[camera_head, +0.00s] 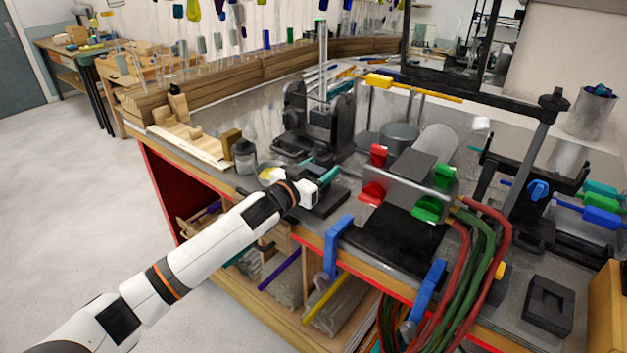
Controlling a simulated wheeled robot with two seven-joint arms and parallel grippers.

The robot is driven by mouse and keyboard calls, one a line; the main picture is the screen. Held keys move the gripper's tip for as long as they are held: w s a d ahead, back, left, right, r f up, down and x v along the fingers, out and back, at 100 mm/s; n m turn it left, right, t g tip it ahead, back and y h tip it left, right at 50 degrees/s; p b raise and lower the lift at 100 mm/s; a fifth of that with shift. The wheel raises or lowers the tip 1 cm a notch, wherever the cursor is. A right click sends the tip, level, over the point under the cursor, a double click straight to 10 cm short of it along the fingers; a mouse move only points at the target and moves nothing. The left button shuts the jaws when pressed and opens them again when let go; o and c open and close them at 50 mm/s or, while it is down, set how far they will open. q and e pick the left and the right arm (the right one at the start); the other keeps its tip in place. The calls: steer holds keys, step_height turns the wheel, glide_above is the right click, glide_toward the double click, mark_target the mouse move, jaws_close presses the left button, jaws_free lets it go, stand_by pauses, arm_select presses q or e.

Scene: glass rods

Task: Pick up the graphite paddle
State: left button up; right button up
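My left arm reaches in from the lower left. My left gripper (318,180) is small in view, over the front part of the workbench, above a dark flat block (326,206). Teal pieces show at its end; I cannot tell whether they are its fingers or a thing near them. Its opening and anything between its fingers are too small to make out. I cannot single out the graphite paddle for certain among the dark items around the gripper. My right gripper is not in view.
A glass jar (245,156) and a wooden block (231,141) stand left of the gripper. Behind it is a black stand (318,120). To the right is a burner with red (375,186) and green (432,208) valves and hoses. Blue clamps (337,246) grip the bench's front edge.

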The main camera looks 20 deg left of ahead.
arm_select(q)
steer(key=c, duration=0.6)
steer(key=shift+r, duration=0.1)
